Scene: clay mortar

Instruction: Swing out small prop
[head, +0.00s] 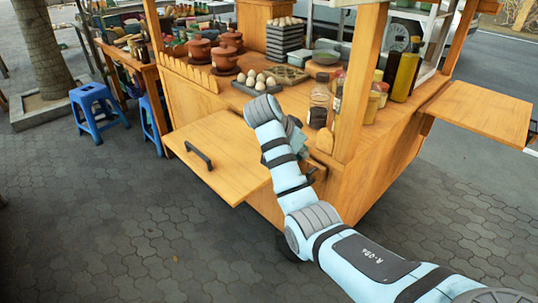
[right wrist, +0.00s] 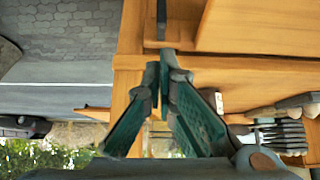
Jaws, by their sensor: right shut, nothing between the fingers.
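My right arm reaches to the front of the wooden cart (head: 380,165), and its gripper (head: 303,148) is mostly hidden behind the wrist in the head view. In the right wrist view, the right gripper (right wrist: 164,70) has its fingertips together with nothing held, close to a wooden post and edge. A thin dark bar (right wrist: 161,18) stands just beyond the fingertips; it may be the small prop, but I cannot tell. I cannot tell whether the fingertips touch it. A wooden flap (head: 225,150) with a black handle (head: 198,156) sticks out level from the cart front. My left gripper is not in view.
A wooden side leaf (head: 482,110) sticks out at the right. Eggs (head: 260,80), clay pots (head: 225,57), jars (head: 320,90) and bottles (head: 405,75) crowd the counter. A blue stool (head: 98,105) stands at the left. The paved floor in front is clear.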

